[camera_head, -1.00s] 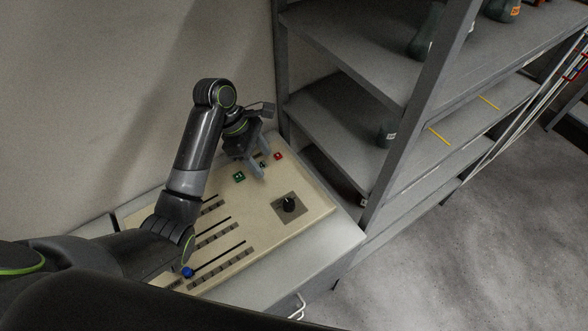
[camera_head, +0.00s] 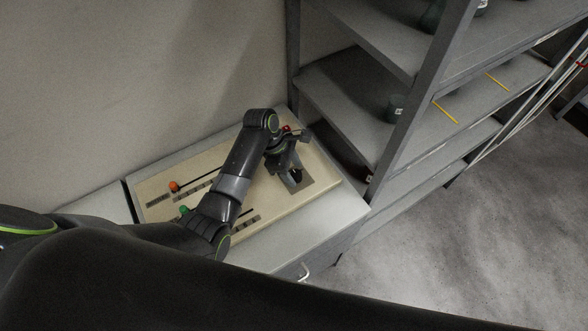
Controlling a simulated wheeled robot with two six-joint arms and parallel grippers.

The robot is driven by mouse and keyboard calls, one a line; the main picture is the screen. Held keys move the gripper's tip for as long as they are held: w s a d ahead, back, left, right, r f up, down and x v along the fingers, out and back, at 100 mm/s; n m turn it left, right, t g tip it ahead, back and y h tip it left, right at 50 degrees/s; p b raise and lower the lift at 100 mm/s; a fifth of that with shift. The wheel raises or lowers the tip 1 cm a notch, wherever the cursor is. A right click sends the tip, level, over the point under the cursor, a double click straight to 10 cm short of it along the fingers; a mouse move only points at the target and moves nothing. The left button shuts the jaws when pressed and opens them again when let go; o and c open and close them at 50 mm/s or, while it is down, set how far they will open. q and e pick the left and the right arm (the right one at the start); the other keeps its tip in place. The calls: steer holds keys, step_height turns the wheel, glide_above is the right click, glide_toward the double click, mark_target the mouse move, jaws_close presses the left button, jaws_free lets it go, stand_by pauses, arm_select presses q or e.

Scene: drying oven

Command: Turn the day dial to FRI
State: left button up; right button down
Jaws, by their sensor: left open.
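The black dial (camera_head: 296,177) sits on a grey-brown square plate on the beige control panel (camera_head: 322,171), near its right end. It is largely hidden by my left gripper, and I cannot read its setting or any day marks. My left gripper (camera_head: 292,176) is open, pointing down over the dial. Its fingers look to be on either side of the knob or just above it; I cannot tell whether they touch it. My right gripper is not in view.
Slider slots with an orange knob (camera_head: 174,186) and a green knob (camera_head: 184,209) lie on the panel's left part. A red button (camera_head: 286,128) is near the far edge. A grey metal shelf (camera_head: 350,95) stands close on the right, a wall behind.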

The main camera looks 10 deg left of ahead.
arm_select(q)
steer(key=shift+d+f, duration=0.25)
steer(key=shift+f, duration=0.25)
steer(key=shift+c, duration=0.7)
steer(key=c, duration=0.8)
steer(key=shift+c, duration=0.2)
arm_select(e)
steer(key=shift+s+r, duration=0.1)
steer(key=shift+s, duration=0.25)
